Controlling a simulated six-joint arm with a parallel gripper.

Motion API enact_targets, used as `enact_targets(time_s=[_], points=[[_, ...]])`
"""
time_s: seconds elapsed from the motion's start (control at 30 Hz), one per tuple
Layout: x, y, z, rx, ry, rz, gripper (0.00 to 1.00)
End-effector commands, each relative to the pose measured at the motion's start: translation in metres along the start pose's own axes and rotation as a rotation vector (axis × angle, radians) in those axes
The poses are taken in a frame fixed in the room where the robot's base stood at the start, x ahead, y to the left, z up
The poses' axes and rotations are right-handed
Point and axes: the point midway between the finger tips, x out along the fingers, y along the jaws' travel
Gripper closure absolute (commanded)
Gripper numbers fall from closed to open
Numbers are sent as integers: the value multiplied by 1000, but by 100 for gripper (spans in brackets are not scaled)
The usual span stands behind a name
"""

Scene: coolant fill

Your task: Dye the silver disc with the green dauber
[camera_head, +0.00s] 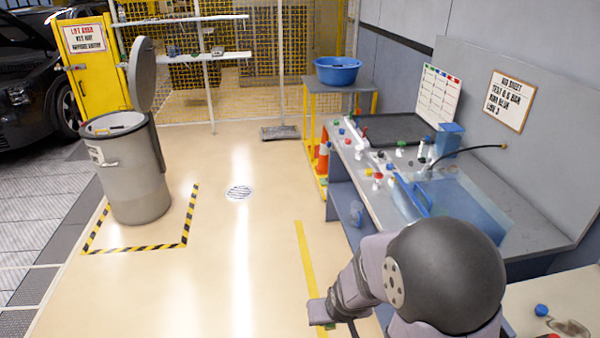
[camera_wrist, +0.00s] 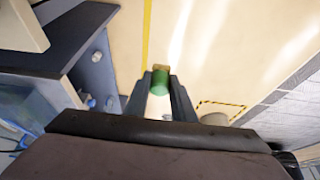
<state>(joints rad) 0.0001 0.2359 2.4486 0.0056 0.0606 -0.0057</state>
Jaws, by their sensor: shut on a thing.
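The green dauber (camera_wrist: 160,84), a green cylinder with a tan tip, is between the two fingers of my gripper (camera_wrist: 160,92) in the wrist view. The fingers are shut on it and its tip points away from the wrist, above the open floor. In the head view my arm reaches down to the lower middle, and the gripper is mostly hidden or cut off there.
The workbench (camera_head: 385,205) at the right carries a dark tray (camera_head: 398,129), a clear blue tank (camera_head: 465,207) and several small coloured-capped bottles. A blue cap (camera_head: 541,310) lies at the lower right. A grey bin (camera_head: 133,175) stands left. The middle floor is clear.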

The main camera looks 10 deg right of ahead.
Motion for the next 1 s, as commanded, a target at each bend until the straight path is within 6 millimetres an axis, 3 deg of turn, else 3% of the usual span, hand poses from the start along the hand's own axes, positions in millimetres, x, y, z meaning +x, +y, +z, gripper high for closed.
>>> enact_targets(time_s=[0.2,0.37,0.47,0.67,1.0], points=[[0,3,0,8,0,3,95],[-2,23,0,58,0,24,95],[-4,47,2,119,0,50,95],[-10,116,21,303,-3,126,95],[-33,235,88,658,-2,275,95]])
